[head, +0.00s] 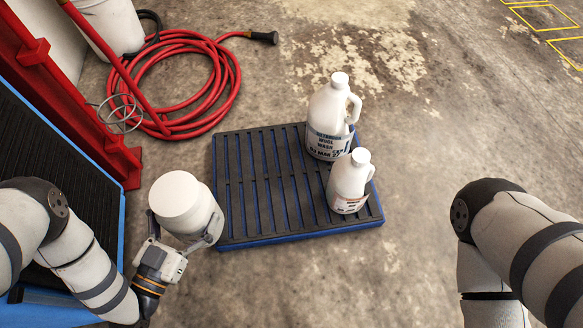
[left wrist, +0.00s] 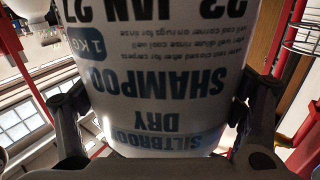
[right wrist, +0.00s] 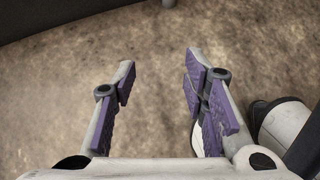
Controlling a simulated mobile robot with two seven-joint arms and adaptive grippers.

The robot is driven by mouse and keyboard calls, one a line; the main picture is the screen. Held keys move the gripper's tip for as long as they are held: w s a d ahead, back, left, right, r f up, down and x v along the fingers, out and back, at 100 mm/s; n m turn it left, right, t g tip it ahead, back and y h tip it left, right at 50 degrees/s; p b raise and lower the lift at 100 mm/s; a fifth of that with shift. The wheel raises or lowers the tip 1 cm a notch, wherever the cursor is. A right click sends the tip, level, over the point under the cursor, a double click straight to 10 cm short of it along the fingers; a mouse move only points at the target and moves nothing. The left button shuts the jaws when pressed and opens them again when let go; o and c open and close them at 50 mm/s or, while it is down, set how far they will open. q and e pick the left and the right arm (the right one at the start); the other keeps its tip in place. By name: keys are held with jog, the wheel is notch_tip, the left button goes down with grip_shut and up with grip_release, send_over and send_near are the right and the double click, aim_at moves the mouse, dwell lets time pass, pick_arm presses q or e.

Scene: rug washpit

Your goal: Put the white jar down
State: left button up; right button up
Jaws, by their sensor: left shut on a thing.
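The white jar (head: 184,208) has a round white lid and is at the left edge of the dark slatted pallet (head: 240,228) in the head view. My left gripper (head: 184,234) is shut on the jar, with a finger on each side of it. In the left wrist view the jar (left wrist: 160,85) fills the middle, its "dry shampoo" label upside down, between the two fingers. Whether its base touches anything is hidden from me. My right gripper (right wrist: 160,85) is open and empty above bare concrete in the right wrist view.
A large white jug (head: 330,110) and a smaller white jug (head: 349,185) stand on the pallet's right part. The pallet's left and middle are clear. A red hose (head: 225,85) lies coiled behind. A red frame (head: 100,130) stands at the left.

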pick_arm(q)
jog(key=f, duration=0.1)
jog(key=w+f, duration=0.1)
jog(key=f+h+b, duration=0.1)
jog(key=shift+w+d+f+m, duration=0.1)
jog(key=shift+w+d+m, duration=0.15)
jog(key=shift+w+m, duration=0.15)
jog(key=w+d+f+b, duration=0.8)
jog(key=d+f+b, duration=0.2)
jog(key=f, duration=0.2)
jog(key=shift+w+d+f, duration=0.15)
jog(key=shift+w+d, duration=0.05)
jog(key=shift+w, duration=0.15)
pick_arm(e)
notch_tip(320, 180, down, 9)
jog(key=g, duration=0.1)
jog(key=shift+s+a+r, duration=0.15)
jog(key=shift+s+a, duration=0.05)
jog(key=shift+s, duration=0.2)
pick_arm(q)
jog(key=o, duration=1.8)
jog(key=shift+f, duration=0.2)
